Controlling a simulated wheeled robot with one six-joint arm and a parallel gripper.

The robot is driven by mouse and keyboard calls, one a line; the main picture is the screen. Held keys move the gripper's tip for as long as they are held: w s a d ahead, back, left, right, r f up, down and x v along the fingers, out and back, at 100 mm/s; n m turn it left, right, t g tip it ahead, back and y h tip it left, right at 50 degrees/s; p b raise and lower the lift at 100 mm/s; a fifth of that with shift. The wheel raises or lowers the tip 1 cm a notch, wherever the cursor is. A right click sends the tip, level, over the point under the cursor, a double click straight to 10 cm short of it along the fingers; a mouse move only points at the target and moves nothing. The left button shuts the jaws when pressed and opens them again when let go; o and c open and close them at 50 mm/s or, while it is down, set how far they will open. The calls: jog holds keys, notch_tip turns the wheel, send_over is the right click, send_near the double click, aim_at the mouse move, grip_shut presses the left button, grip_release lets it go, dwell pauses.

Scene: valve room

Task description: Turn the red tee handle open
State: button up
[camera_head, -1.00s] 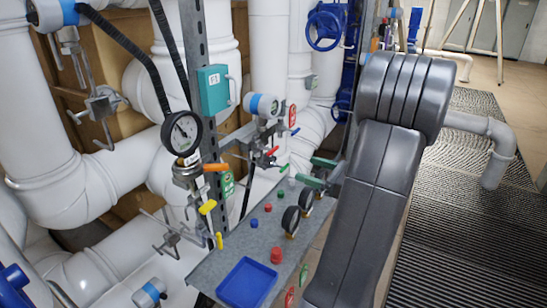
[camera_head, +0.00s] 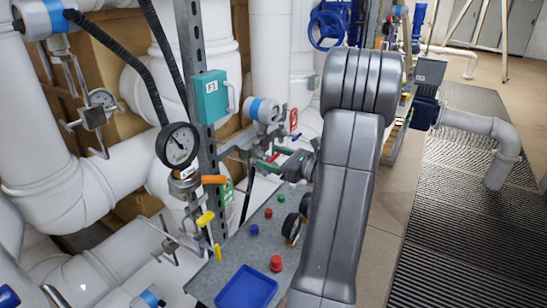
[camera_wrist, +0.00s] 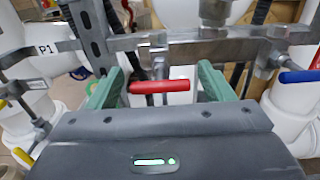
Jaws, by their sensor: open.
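The red tee handle (camera_wrist: 160,86) lies level under a metal valve on a horizontal pipe in the wrist view. In the head view it is a small red bar (camera_head: 272,157) beside the green fingers. My gripper (camera_wrist: 160,73) is open, with one green finger to the left of the handle and one to the right. The handle lies across the gap between them, and I see no grip on it. Whether a finger touches it I cannot tell. In the head view my gripper (camera_head: 274,158) reaches left to the pipe rack.
A blue handle (camera_wrist: 300,76) sits on the same pipe to the right. A slotted metal post (camera_head: 195,60) with a pressure gauge (camera_head: 178,146) stands left of my gripper. Below is a grey panel with a blue tray (camera_head: 246,288) and a red knob (camera_head: 276,263).

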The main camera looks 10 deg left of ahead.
jog(key=c, duration=1)
jog(key=shift+f+n+b, duration=0.15)
jog(key=shift+n+b, duration=0.25)
jog(key=shift+b, duration=0.25)
jog(key=n+b, duration=0.1)
jog(key=b, duration=0.2)
jog(key=shift+f+n, duration=0.2)
jog(key=shift+n, duration=0.2)
jog(key=n+b, duration=0.6)
jog(key=b, duration=0.2)
jog(key=shift+s+f+b, duration=0.1)
jog(key=shift+b, duration=0.2)
jog(key=n+b, duration=0.5)
jog(key=b, duration=0.2)
jog(key=shift+n, duration=0.4)
jog(key=n+b, duration=0.3)
jog(key=b, duration=0.1)
jog(key=shift+n+b, duration=0.3)
jog(key=shift+r, duration=0.25)
